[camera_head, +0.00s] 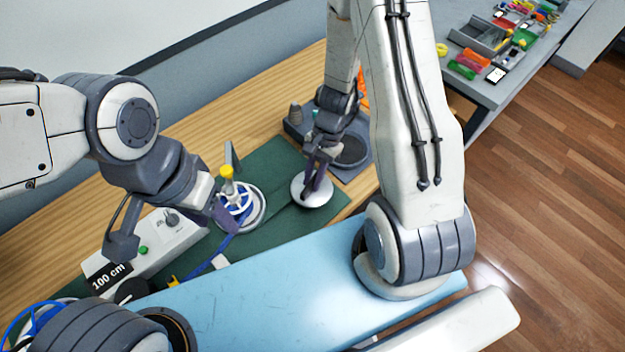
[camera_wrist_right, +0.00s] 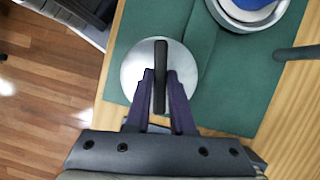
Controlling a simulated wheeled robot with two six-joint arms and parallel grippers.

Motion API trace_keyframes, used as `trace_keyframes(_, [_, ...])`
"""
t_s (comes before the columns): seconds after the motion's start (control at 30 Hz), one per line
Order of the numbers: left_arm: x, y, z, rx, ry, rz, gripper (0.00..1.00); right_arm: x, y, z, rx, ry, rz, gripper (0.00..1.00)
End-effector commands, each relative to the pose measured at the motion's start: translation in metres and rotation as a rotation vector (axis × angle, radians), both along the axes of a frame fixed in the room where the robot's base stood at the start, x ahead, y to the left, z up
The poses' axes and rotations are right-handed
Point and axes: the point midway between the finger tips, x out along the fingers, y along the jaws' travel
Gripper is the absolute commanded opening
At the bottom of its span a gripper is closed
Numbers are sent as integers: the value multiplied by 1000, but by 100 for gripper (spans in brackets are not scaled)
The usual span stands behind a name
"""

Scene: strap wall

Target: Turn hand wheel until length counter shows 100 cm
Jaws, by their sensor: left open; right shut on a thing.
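A hand wheel (camera_head: 247,212) with a blue and white rim and a yellow knob (camera_head: 227,172) stands on the green mat. Part of its round base (camera_wrist_right: 248,12) shows at the top of the right wrist view. A black display (camera_head: 108,276) on the white box reads "100 cm". My left gripper (camera_head: 222,216) is open, close beside the wheel's left side; I cannot tell whether it touches. My right gripper (camera_head: 318,180) is shut on the black bar handle (camera_wrist_right: 160,62) of a silver disc (camera_wrist_right: 137,72), which rests on the mat right of the wheel.
The white box (camera_head: 155,243) has a green button and a dark knob. A blue strap (camera_head: 208,264) runs near the wheel. A light blue panel (camera_head: 270,285) lies in front. A grey tray with a round dark dish (camera_head: 350,152) stands behind my right gripper. Coloured parts lie on a far table (camera_head: 490,92).

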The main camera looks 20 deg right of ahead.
Motion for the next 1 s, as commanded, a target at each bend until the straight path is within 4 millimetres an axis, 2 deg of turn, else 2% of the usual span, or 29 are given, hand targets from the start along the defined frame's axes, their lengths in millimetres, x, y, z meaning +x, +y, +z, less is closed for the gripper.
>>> trace_keyframes(0.1, [0,0,-17,0,0,-1,50,0,-1,-4,0,-3,-108,0])
trace_keyframes(0.2, [0,0,-22,0,0,-1,50,0,-1,-3,0,-3,-172,0])
trace_keyframes(0.6, [0,0,-22,0,0,-2,50,0,-1,0,-1,-3,-209,0])
trace_keyframes(0.63, [0,0,-22,0,0,-2,50,0,-1,0,-1,-3,-209,24])
trace_keyframes(0.7, [0,0,-22,0,0,-2,50,0,-1,0,-1,-3,-207,50])
trace_keyframes(1.0, [0,0,-22,0,0,-1,50,0,-1,0,0,-2,-206,50])
